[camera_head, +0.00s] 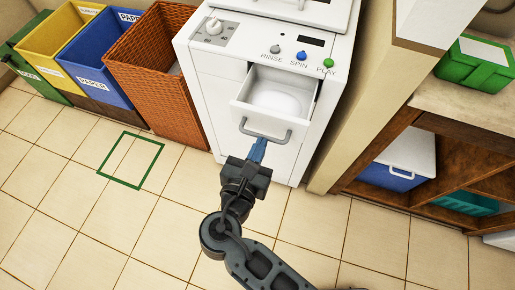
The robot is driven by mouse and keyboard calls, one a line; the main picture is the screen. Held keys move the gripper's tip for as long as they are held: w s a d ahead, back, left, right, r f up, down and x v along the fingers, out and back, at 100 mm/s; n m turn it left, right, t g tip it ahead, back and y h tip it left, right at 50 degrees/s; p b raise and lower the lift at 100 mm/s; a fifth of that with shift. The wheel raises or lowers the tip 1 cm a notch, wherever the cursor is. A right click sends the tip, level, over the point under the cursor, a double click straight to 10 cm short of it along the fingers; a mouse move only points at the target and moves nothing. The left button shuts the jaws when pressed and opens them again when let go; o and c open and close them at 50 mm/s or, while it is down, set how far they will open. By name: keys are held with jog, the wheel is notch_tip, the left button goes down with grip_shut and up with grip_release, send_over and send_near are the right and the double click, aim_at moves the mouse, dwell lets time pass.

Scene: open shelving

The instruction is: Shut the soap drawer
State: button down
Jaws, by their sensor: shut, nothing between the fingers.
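The soap drawer (276,100) is a white drawer in the upper front of the white washing machine (211,91). It stands pulled out, and its pale inside shows from above. A grey bar handle (265,136) is on its front. My gripper (258,151) is shut and empty, its blue fingers just below the handle in the picture. I cannot tell whether the fingers touch the handle or the drawer front. My arm reaches up from the bottom of the view.
Left of the machine stand a wicker basket (158,82) and blue (100,62), yellow (58,48) and green bins. A wall edge (372,95) and wooden shelving (465,148) are on the right. The tiled floor (75,185) is open, with a green square outline (112,178).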

aim_at(277, 109)
jog(key=r+x, duration=0.1)
jog(key=x, duration=0.3)
jog(key=p+x, duration=0.1)
jog(key=x, duration=0.4)
jog(key=r+x, duration=0.1)
jog(key=x, duration=0.3)
jog(key=shift+w+r, duration=0.35)
jog(key=shift+w, duration=0.15)
jog(key=shift+w+d+r, duration=0.1)
jog(key=shift+w+d, duration=0.1)
jog(key=shift+w, duration=0.1)
jog(key=shift+w+r, duration=0.1)
